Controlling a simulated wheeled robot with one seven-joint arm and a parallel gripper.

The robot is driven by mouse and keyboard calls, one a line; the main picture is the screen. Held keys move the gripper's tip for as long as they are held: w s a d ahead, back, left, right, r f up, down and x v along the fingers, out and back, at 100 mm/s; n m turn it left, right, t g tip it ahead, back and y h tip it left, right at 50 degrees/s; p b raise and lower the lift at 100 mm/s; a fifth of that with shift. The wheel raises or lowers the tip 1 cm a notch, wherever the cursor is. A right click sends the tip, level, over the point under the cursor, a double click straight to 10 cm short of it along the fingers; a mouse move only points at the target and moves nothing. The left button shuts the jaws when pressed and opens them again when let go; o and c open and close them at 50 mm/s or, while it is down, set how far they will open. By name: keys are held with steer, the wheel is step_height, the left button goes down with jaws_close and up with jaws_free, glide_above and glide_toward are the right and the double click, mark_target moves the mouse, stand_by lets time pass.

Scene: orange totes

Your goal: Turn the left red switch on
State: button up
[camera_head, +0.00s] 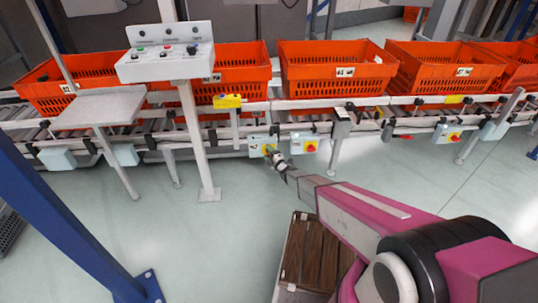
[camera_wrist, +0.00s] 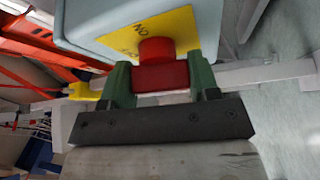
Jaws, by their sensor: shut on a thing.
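The left red switch (camera_wrist: 158,74) is a red knob on a yellow plate (camera_wrist: 183,28) fixed to a pale grey-blue box (camera_wrist: 90,20). Lettering that looks like an upside-down "ON" shows on the plate. My gripper (camera_wrist: 161,76) has its two green fingers on either side of the knob's grip, shut on it. In the head view my gripper (camera_head: 271,153) reaches the left switch box (camera_head: 257,140) under the conveyor and hides the knob. A second red switch (camera_head: 311,147) sits on a box just to the right.
Orange totes (camera_head: 338,72) stand on the roller conveyor above. A control panel (camera_head: 165,64) on a white post stands left of my gripper. Another red switch (camera_head: 454,138) is farther right. A blue post (camera_head: 80,225) stands at front left.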

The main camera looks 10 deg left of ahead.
steer(key=m+t, duration=0.2)
steer(key=m, duration=0.2)
steer(key=shift+f+y, duration=0.1)
steer(key=shift+y, duration=0.3)
steer(key=m+t+h, duration=0.1)
steer(key=m+t, duration=0.2)
steer(key=m, duration=0.3)
steer(key=m+t+h, duration=0.1)
steer(key=m, duration=0.1)
steer(key=m+t+h, duration=0.1)
steer(key=m, duration=0.2)
steer(key=shift+t, duration=0.4)
steer(key=shift+m+t+h, duration=0.55)
steer(key=shift+m+h, duration=0.45)
steer(key=shift+m, duration=0.65)
steer(key=shift+m+t+h, duration=0.55)
steer(key=shift+m+h, duration=0.45)
steer(key=shift+m, duration=0.65)
steer(key=o, duration=0.9)
